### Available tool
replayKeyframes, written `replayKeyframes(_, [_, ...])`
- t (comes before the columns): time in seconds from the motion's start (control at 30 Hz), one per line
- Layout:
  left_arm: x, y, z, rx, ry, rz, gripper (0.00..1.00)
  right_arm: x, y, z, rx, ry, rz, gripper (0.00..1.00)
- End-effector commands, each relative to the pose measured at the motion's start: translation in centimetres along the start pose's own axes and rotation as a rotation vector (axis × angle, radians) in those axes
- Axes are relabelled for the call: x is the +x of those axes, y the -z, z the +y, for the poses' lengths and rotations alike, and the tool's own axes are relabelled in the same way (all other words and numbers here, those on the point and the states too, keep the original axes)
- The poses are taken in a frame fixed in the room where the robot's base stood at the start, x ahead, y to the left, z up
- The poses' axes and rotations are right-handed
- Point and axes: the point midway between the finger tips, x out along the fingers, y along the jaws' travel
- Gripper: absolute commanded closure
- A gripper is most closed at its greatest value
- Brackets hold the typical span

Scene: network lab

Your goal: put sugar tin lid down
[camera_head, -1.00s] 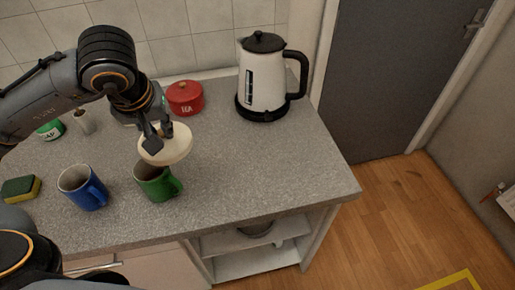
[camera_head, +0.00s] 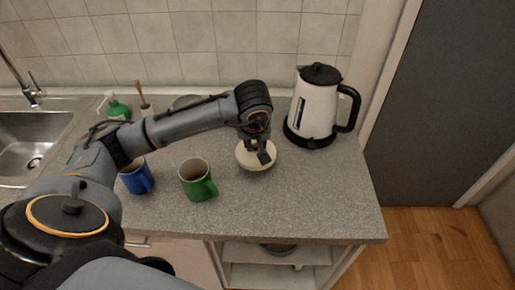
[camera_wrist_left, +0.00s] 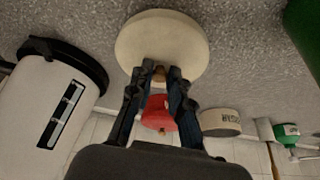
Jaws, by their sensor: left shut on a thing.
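The sugar tin lid is a round cream disc (camera_head: 251,162) with a wooden knob, low over or on the counter in front of the kettle; I cannot tell whether it touches. My left gripper (camera_head: 259,150) is above it, shut on the knob. In the left wrist view the lid (camera_wrist_left: 160,35) lies flat beyond the fingertips (camera_wrist_left: 160,74). The cream sugar tin (camera_wrist_left: 220,122) with its SUGAR label shows behind the gripper there; in the head view its rim (camera_head: 187,101) is partly hidden by my arm. My right gripper is not in view.
A white kettle (camera_head: 313,107) stands right of the lid. A green mug (camera_head: 196,181) and a blue mug (camera_head: 138,178) stand to the left. A red tin (camera_wrist_left: 158,116) shows behind the fingers. The counter (camera_head: 300,200) right of the green mug is clear.

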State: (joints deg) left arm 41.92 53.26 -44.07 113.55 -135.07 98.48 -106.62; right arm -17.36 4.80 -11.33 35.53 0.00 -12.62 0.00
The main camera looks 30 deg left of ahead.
Motion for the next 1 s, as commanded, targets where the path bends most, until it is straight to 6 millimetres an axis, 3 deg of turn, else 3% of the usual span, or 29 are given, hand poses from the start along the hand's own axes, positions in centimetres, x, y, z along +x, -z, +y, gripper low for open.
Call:
replayKeyframes(0.4, [3.9,-0.9,0.6,0.000,0.001,-0.002,1.00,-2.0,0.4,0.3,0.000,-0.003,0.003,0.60])
replayKeyframes(0.77, [4.4,-1.1,0.6,0.000,0.000,0.001,1.00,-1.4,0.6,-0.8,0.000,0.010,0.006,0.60])
replayKeyframes(0.8, [4.4,-1.1,0.6,0.001,0.000,0.001,0.79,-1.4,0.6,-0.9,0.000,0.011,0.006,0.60])
replayKeyframes(0.9, [4.3,-1.1,0.6,0.001,0.000,0.000,0.59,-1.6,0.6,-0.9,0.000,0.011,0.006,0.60])
replayKeyframes(1.0, [4.3,-1.1,0.6,0.001,0.000,0.000,0.59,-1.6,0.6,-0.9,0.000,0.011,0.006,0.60])
